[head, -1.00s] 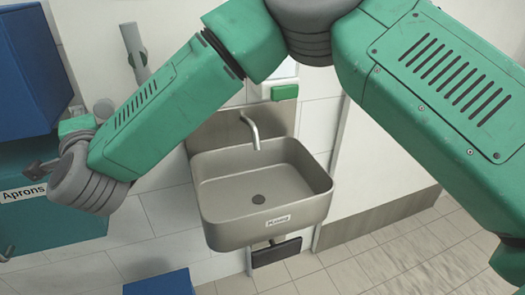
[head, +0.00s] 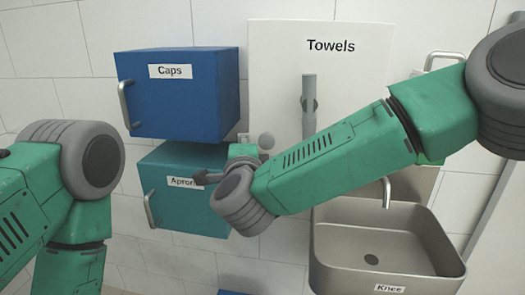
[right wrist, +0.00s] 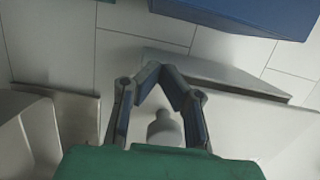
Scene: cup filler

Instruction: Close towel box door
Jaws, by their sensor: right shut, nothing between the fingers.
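The towel box (head: 270,75) is white, with a "Towels" label, upright on the wall in the head view. A grey vertical handle (head: 309,105) is on its front. I cannot tell from here how far its door stands open.
The blue caps box (head: 190,105) hangs left of the towel box, above the teal aprons box (head: 170,215). A steel sink (head: 335,235) is at lower right, partly behind my right arm.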

